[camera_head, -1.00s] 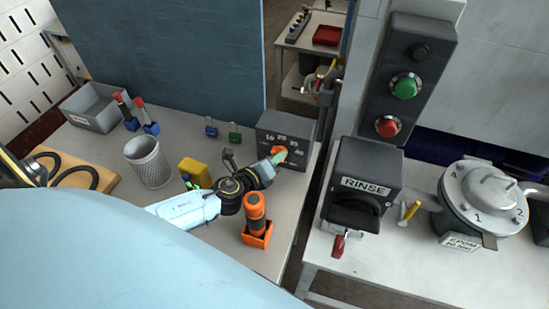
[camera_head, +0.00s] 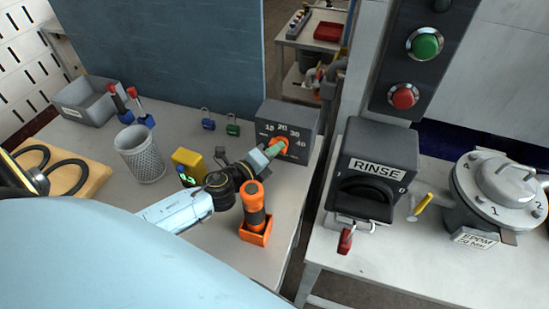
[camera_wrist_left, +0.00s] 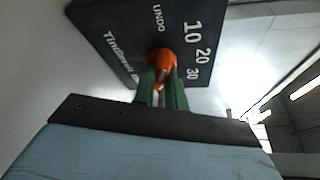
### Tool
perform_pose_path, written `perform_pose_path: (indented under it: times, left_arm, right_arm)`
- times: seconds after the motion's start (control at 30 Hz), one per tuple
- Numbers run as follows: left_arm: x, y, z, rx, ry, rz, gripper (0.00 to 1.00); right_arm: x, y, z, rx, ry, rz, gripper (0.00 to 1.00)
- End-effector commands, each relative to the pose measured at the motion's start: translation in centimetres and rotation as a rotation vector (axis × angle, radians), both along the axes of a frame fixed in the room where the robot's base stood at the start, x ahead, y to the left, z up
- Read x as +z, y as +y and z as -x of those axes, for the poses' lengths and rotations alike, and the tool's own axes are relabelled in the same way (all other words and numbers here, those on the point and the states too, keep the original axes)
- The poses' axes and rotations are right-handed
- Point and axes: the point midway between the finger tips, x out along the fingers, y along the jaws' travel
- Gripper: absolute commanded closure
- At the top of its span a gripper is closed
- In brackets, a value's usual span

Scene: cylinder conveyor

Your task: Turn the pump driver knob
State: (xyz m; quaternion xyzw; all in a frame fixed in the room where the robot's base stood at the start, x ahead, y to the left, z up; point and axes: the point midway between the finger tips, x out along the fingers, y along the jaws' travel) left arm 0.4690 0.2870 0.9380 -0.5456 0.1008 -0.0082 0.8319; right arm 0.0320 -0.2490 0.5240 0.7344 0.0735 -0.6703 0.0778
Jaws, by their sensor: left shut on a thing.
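The pump driver is a dark grey box (camera_head: 300,118) with a numbered dial face at the right end of the left table. Its orange knob (camera_head: 282,143) is in the middle of that face. My left gripper (camera_head: 272,151) reaches the knob from the front left. In the left wrist view the green fingers (camera_wrist_left: 162,88) are shut on the orange knob (camera_wrist_left: 161,58), one on each side. The dial plate (camera_wrist_left: 125,32) shows UNDO, 10, 20 and 30 there; the knob's pointer setting is not clear. My right gripper is not in view.
An orange-handled tool in an orange holder (camera_head: 256,236) stands just below my left forearm. A yellow device (camera_head: 189,165), a mesh cup (camera_head: 140,158) and padlocks (camera_head: 232,130) lie to the left. The RINSE box (camera_head: 372,160) stands across a gap to the right.

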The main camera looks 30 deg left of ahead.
Motion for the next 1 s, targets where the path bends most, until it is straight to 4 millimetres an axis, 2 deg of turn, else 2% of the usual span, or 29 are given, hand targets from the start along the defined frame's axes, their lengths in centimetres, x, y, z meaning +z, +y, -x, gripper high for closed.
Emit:
perform_pose_path:
  times: [0.03, 0.1, 0.4, 1.0]
  left_arm:
    - [-0.5, 0.1, 0.0, 0.004, -0.009, 0.034, 1.00]
    - [-0.5, 0.1, 0.0, 0.003, -0.021, 0.080, 1.00]
    - [-0.3, 0.2, 0.0, 0.004, -0.054, 0.220, 1.00]
    - [-0.1, 0.2, -0.1, 0.004, -0.064, 0.264, 1.00]
  right_arm:
    - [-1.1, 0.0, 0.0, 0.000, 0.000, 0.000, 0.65]
    - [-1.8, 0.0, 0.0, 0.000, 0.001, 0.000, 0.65]
    - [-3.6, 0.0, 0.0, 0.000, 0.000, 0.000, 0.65]
    - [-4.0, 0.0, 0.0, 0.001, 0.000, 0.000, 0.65]
